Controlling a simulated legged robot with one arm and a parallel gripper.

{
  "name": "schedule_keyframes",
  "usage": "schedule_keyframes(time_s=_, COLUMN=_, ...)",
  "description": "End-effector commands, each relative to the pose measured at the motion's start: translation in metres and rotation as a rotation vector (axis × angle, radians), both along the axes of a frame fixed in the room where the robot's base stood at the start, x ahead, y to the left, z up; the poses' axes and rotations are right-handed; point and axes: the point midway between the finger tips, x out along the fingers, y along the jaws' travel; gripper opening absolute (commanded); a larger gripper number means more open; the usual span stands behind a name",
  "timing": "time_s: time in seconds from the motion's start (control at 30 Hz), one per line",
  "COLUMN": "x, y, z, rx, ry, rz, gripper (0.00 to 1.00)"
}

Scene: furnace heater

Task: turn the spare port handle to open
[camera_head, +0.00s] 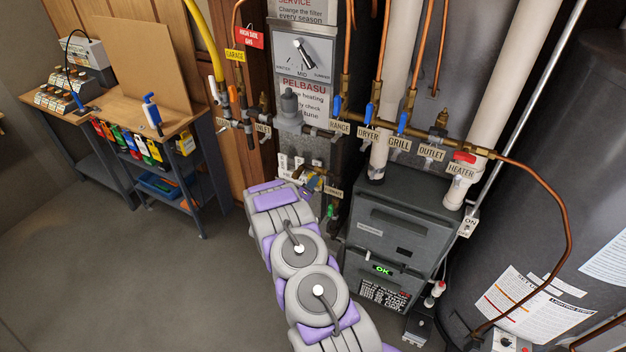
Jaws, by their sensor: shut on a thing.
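My gripper (318,182) is at the lower pipework, in front of the grey panel and left of the dark furnace unit. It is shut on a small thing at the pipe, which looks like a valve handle. The fingers and arm hide most of it, so its angle cannot be told. A small tag (334,192) hangs just right of the fingers, too small to read. I cannot read a spare port label anywhere. A green handle (330,211) shows just below the gripper.
Above runs a pipe row with blue handles at RANGE (340,127), DRYER and GRILL, and a red one at HEATER (464,158). The furnace unit (396,222) stands close on the right. A workbench (150,122) is at the left. Floor at lower left is clear.

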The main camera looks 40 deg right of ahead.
Motion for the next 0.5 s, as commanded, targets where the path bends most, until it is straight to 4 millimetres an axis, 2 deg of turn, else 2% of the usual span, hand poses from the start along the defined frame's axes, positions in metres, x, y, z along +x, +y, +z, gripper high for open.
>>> schedule_keyframes(time_s=0.5, x=0.0018, y=0.0011, z=0.0018, rx=-0.030, ry=0.070, rz=0.004, gripper=0.00)
